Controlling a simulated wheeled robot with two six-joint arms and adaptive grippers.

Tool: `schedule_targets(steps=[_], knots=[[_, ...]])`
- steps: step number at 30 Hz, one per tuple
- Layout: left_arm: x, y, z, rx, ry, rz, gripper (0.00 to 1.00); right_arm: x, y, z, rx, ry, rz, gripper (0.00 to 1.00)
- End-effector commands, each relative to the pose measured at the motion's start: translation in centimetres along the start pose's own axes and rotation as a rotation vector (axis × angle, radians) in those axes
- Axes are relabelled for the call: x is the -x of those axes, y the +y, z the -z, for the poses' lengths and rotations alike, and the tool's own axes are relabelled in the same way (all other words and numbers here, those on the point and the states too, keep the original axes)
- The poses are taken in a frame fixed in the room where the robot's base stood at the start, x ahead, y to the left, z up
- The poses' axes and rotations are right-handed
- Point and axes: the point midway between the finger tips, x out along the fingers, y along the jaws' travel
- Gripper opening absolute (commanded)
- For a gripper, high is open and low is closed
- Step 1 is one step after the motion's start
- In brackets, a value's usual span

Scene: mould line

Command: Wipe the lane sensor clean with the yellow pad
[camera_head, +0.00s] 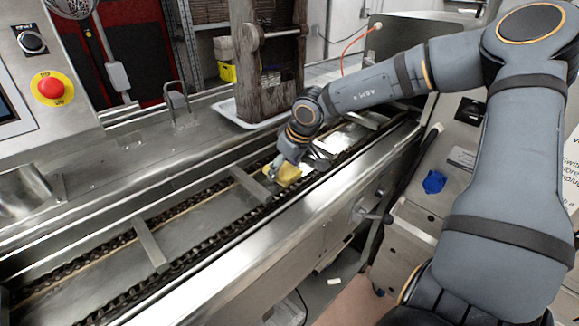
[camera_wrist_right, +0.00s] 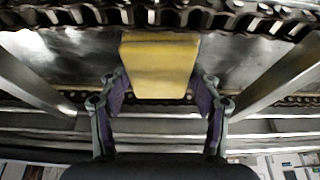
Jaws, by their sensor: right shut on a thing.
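The yellow pad (camera_head: 288,174) is in my right gripper (camera_head: 283,165), low in the conveyor lane (camera_head: 200,220) near its far end. In the right wrist view the pad (camera_wrist_right: 160,68) sits between the two fingers of the right gripper (camera_wrist_right: 160,100), its broad face towards the camera. The right gripper is shut on the pad. The pad is over the metal lane bed; I cannot tell whether it touches it. I cannot make out the lane sensor; the pad, gripper or arm may hide it. My left gripper is not in view.
Dark chains run along both sides of the lane, with metal crossbars (camera_head: 150,245) between them. A wooden block with a roller (camera_head: 262,75) stands on a white tray (camera_head: 228,112) behind the lane. A control panel with a red stop button (camera_head: 51,88) is at left.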

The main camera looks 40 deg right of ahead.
Motion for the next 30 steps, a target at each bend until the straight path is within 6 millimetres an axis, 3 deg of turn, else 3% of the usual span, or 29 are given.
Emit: schedule_targets(steps=[11,21,30], knots=[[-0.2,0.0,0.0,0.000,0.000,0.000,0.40,0.0,-1.5,0.0,0.002,-0.002,-0.001,0.38],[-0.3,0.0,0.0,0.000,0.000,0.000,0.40,-0.3,-4.5,-0.1,0.002,-0.003,0.000,0.38],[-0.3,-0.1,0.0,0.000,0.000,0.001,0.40,-0.4,-4.7,-0.2,0.000,-0.005,0.002,0.38]])
